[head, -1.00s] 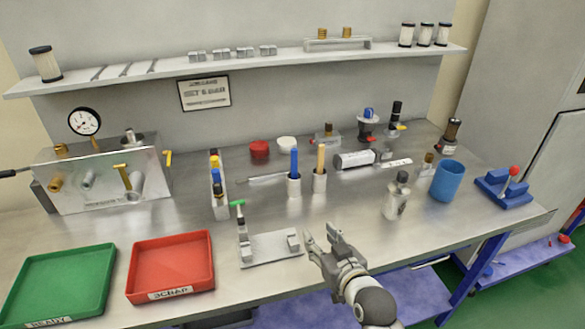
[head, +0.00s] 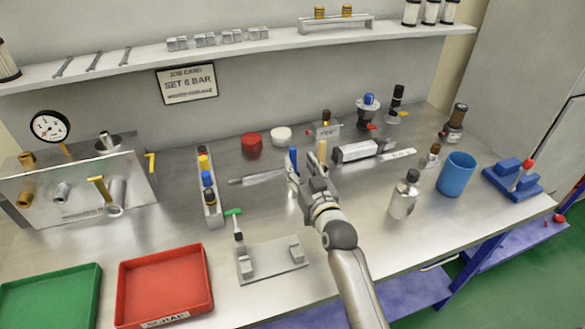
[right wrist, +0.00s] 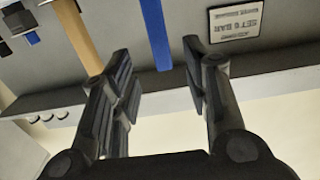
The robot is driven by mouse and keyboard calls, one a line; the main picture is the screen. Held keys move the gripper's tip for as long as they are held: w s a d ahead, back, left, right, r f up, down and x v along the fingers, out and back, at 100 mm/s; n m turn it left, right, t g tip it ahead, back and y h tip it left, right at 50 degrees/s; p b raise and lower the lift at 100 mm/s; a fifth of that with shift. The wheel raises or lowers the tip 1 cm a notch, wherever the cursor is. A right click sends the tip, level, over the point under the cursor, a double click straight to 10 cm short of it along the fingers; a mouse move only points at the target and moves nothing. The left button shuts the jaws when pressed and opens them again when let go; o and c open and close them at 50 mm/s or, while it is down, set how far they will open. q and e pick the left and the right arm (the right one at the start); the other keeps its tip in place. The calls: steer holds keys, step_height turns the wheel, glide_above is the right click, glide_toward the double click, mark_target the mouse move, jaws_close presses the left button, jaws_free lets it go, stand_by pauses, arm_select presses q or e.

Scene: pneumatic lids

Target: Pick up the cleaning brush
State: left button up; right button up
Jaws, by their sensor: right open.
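Two upright handles stand side by side near the middle of the bench in the head view: a blue handle (head: 293,157) and a tan handle (head: 322,150). Their lower ends are hidden, so I cannot tell which is the cleaning brush. My right gripper (head: 306,174) is open in front of them and covers most of their holders. In the right wrist view, the blue handle (right wrist: 156,35) shows between the open fingers (right wrist: 158,68), beyond their tips. The tan handle (right wrist: 77,40) is outside the left finger. Neither handle is gripped. My left gripper is not in view.
A metal canister (head: 404,196) and blue cup (head: 456,174) stand right. Red (head: 165,283) and green (head: 50,300) trays lie front left.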

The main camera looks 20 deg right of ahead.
mark_target(294, 155)
steer(key=shift+w, duration=0.4)
steer(key=w+p, duration=0.1)
steer(key=w, duration=0.3)
steer(key=shift+a+r+p, duration=0.2)
steer(key=shift+p, duration=0.2)
steer(key=shift+w+f, duration=0.15)
steer(key=shift+w, duration=0.5)
jaws_close()
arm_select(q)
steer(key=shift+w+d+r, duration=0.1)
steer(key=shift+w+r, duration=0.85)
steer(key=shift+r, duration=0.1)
